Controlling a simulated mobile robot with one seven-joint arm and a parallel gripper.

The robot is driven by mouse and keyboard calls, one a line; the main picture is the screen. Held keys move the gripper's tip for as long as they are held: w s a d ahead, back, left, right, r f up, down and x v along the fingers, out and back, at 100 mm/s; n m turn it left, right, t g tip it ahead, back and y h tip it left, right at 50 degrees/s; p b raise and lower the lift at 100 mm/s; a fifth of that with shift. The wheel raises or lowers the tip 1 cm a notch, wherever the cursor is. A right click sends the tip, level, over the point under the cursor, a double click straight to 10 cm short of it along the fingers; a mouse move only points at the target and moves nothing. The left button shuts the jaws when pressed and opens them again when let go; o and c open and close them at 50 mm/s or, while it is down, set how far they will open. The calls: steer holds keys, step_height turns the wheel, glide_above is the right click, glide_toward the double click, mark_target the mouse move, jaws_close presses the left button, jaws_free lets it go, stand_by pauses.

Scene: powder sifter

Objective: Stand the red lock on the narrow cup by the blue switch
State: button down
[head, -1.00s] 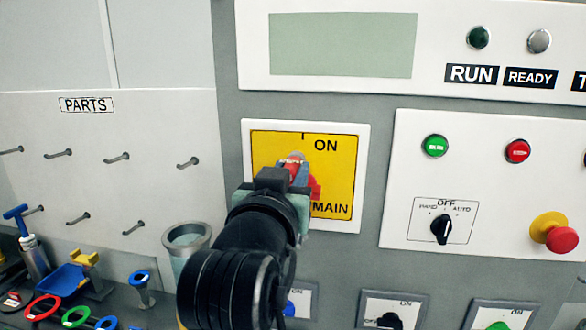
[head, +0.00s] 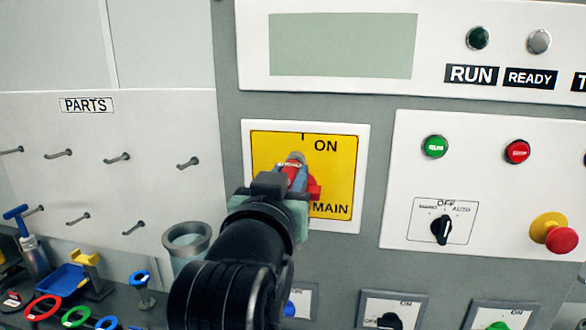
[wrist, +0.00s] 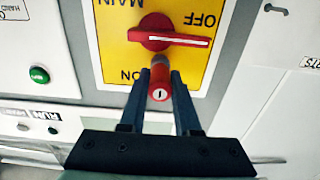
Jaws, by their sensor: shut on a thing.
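The red lock (wrist: 159,84) is a small red cylinder with a keyhole in its end, held between the fingers of my gripper (wrist: 162,78). In the head view the lock (head: 291,168) and my gripper (head: 289,181) are in front of the yellow main-switch plate (head: 340,170). The red switch handle (wrist: 170,38) is right beside the lock; I cannot tell whether they are joined. A grey open cup (head: 187,238) stands left of my arm. A slimmer stand with a blue ring (head: 140,279) is farther left. The blue switch (head: 289,308) is low and partly hidden by my arm.
Coloured rings, including a red one (head: 43,308), and a blue tray (head: 62,279) crowd the shelf at lower left. Hooks (head: 188,163) stick out of the parts board. A red-and-yellow stop button (head: 556,233) juts out at right.

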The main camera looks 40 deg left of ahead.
steer(key=shift+v, duration=2.4)
